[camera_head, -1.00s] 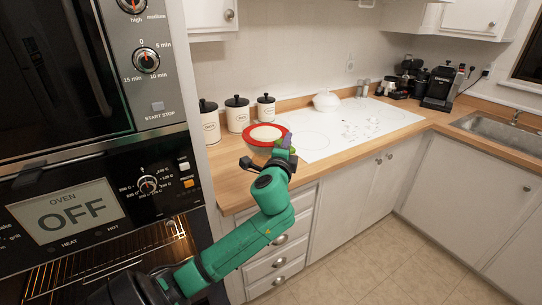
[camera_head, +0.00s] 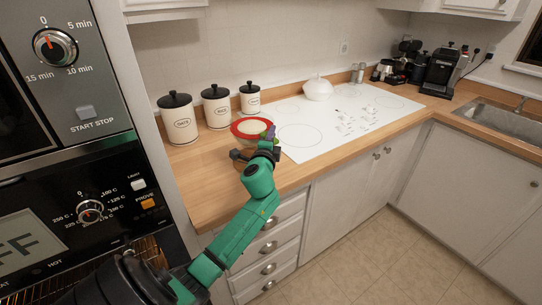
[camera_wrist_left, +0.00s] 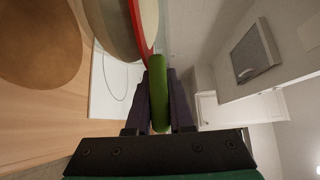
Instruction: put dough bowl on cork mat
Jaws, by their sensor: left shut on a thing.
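The dough bowl has a red rim (camera_head: 237,133) and pale dough (camera_head: 253,127) inside. In the head view it is at the back of the wooden counter, in front of the canisters. Its red rim (camera_wrist_left: 137,30) also shows at the top of the left wrist view. My left gripper (camera_head: 268,140) is at the bowl's near right side. Its purple fingers (camera_wrist_left: 158,98) are shut on a green handle-like piece (camera_wrist_left: 158,80) at the rim. My right gripper is not in view.
Several white canisters with black lids, one at the left (camera_head: 178,120), stand behind the bowl. A white hob (camera_head: 320,140) lies to the right, with a white lidded pot (camera_head: 318,90) behind it. The oven panel (camera_head: 70,200) rises at the left. Bare counter (camera_head: 200,190) lies at front left.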

